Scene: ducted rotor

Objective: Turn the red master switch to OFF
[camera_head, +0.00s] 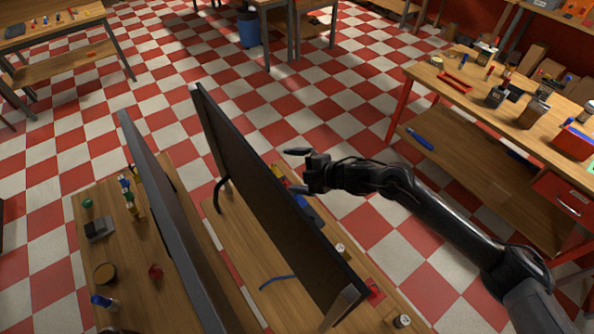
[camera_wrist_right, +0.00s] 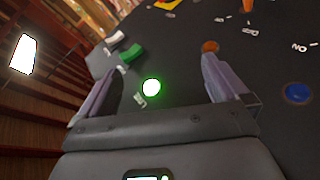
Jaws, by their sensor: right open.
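In the wrist view, a dark panel (camera_wrist_right: 185,30) carries a lit green round light (camera_wrist_right: 151,87), a green switch (camera_wrist_right: 131,54), an orange-brown round knob (camera_wrist_right: 210,46) and a blue round knob (camera_wrist_right: 297,92). I cannot pick out the red master switch with certainty. My right gripper (camera_head: 297,171) is open and empty beside the far side of the standing dark panel (camera_head: 262,185). In the wrist view its fingers (camera_wrist_right: 158,66) are apart, with the green light between them. My left gripper is out of view.
Small parts lie around the panel feet, including a red piece (camera_head: 375,291). A side bench (camera_head: 480,105) at the right holds tools. The checkered floor between benches is clear.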

